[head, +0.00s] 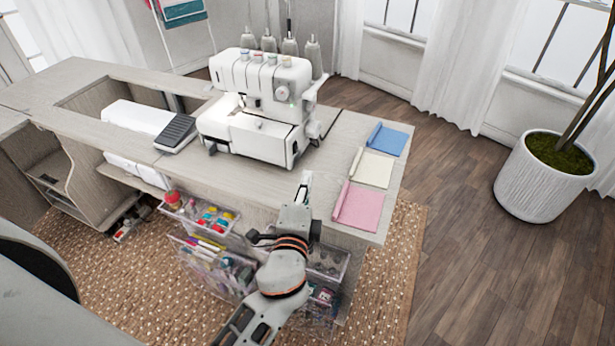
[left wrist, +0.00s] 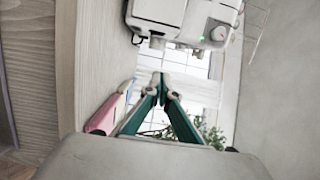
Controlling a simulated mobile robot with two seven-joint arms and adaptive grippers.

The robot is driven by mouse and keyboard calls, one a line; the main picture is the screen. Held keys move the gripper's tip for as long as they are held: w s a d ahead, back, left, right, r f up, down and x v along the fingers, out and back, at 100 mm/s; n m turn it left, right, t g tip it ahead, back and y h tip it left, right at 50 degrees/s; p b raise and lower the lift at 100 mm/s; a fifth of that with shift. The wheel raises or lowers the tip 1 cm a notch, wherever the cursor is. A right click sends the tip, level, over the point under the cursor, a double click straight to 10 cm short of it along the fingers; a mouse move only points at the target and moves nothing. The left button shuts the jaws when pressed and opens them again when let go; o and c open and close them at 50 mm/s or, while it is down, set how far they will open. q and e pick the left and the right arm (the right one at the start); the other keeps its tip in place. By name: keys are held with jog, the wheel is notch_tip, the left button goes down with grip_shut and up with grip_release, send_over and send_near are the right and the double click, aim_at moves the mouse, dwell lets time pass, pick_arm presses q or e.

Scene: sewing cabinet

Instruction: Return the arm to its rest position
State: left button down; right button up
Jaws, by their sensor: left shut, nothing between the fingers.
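My left arm comes up from the bottom middle of the head view, in front of the drawers under the cabinet top. My left gripper (head: 304,186) is at the front edge of the cabinet top (head: 345,125), to the left of the pink fabric. In the left wrist view the green fingers of my left gripper (left wrist: 161,82) meet at their tips and hold nothing. My right gripper does not show.
A white serger (head: 262,105) stands on the cabinet top. Folded blue (head: 388,140), cream (head: 371,169) and pink fabric (head: 360,207) lie at its right end. Open clear drawers (head: 205,222) stick out below. A white planter (head: 540,180) stands on open floor at right.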

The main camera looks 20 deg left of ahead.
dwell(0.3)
pick_arm(q)
jog(key=shift+s+a+f, duration=0.1)
jog(key=shift+a+f, duration=0.05)
jog(key=shift+a, duration=0.15)
jog(key=s+a+f+n+g+y, duration=0.2)
jog(key=s+a+f+n+g, duration=0.35)
jog(key=s+a+f, duration=0.4)
jog(key=s+a+f+n+g+h, duration=0.1)
jog(key=s+a+f+g, duration=0.15)
jog(key=s, duration=0.55)
jog(key=s+a+f+n+g, duration=0.1)
jog(key=s+a+n+g, duration=0.2)
jog(key=s, duration=0.4)
jog(key=w+d+f+n+t+h+p, duration=0.1)
jog(key=d+f+t+h, duration=0.1)
jog(key=d+f, duration=0.3)
jog(key=w+d+f+n+t+h+p, duration=0.1)
jog(key=d+f+h, duration=0.4)
jog(key=d, duration=0.5)
jog(key=shift+d+t+p, duration=0.25)
jog(key=shift+t+p, duration=0.25)
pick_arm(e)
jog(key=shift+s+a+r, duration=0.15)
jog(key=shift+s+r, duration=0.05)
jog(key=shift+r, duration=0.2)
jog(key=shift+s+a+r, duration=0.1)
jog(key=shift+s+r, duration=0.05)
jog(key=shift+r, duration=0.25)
